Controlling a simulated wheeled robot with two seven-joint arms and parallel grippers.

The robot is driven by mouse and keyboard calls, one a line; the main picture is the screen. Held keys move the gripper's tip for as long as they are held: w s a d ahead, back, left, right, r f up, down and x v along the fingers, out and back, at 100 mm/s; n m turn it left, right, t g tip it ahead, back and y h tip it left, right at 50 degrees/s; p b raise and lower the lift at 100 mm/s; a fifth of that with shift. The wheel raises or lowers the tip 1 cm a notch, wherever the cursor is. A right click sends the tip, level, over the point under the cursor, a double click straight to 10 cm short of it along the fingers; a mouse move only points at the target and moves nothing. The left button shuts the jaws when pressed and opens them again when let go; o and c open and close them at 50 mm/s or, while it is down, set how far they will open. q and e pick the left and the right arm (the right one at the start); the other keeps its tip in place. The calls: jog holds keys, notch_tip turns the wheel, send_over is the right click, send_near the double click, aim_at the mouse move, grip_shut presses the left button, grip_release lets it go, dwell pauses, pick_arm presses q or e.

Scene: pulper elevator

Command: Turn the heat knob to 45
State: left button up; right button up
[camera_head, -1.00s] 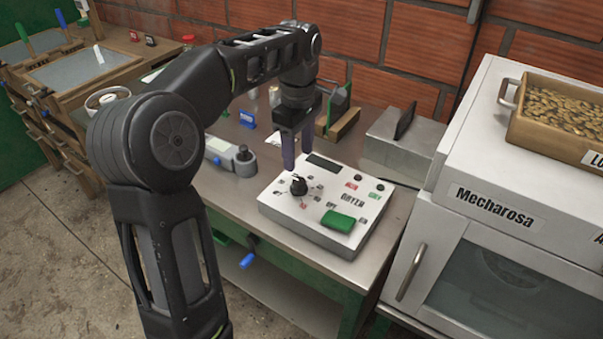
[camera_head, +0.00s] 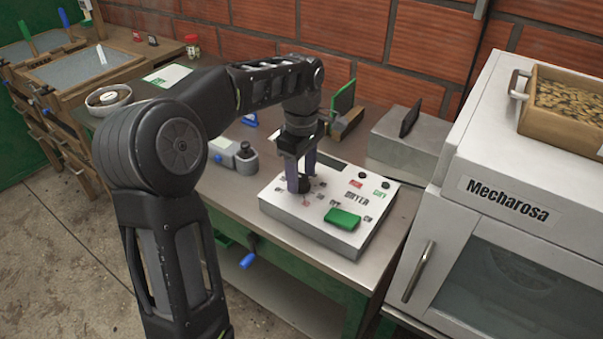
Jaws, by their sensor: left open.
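The white control box (camera_head: 330,240) lies on the metal-topped table. It has a black knob (camera_head: 304,185) on its left part, printed marks around it, a green block (camera_head: 342,219) near its front edge and small buttons at the back. My left gripper (camera_head: 301,181) points down at the knob with its purple fingers low over the panel. The fingers are open, one on the left of the knob and one on the right or behind it. They partly hide the knob and its pointer, so its setting cannot be read. My right gripper is not in view.
A white machine labelled Mecharosa (camera_head: 510,203) stands close on the right, with a tray of beans (camera_head: 563,108) on top. A grey metal box (camera_head: 408,140) is behind the control box. A small grey device (camera_head: 236,157) lies to its left.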

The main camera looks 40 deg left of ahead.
pick_arm(q)
jog(key=shift+c, duration=0.2)
grip_shut()
